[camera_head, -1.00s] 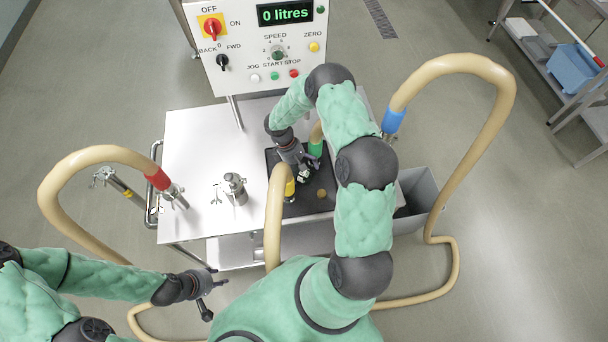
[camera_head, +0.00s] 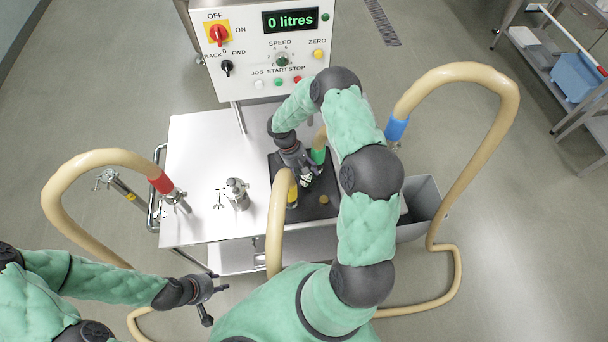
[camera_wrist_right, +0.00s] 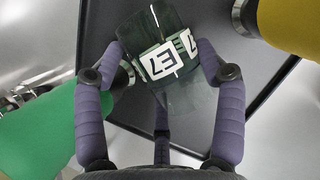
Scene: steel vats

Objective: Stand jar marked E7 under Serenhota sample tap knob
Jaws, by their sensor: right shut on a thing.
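The jar marked E7 (camera_wrist_right: 160,58) is dark green see-through glass with a white label reading E7. My right gripper (camera_wrist_right: 160,80) is shut on it, one finger on each side. The jar is tilted in the right wrist view, over the dark tray (camera_wrist_right: 210,25); I cannot tell whether it touches. In the head view my right gripper (camera_head: 304,174) is over the black tray (camera_head: 320,213), between the yellow and green hose ends. My left gripper (camera_head: 214,302) is open and empty, in front of the table's left side. No Serenhota name is readable.
A yellow hose end (camera_head: 292,193) and a green one (camera_head: 318,156) stand close to my right gripper. A steel fitting (camera_head: 236,194) stands on the white table (camera_head: 195,140). A control panel (camera_head: 260,50) is behind. The table's left part is mostly clear.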

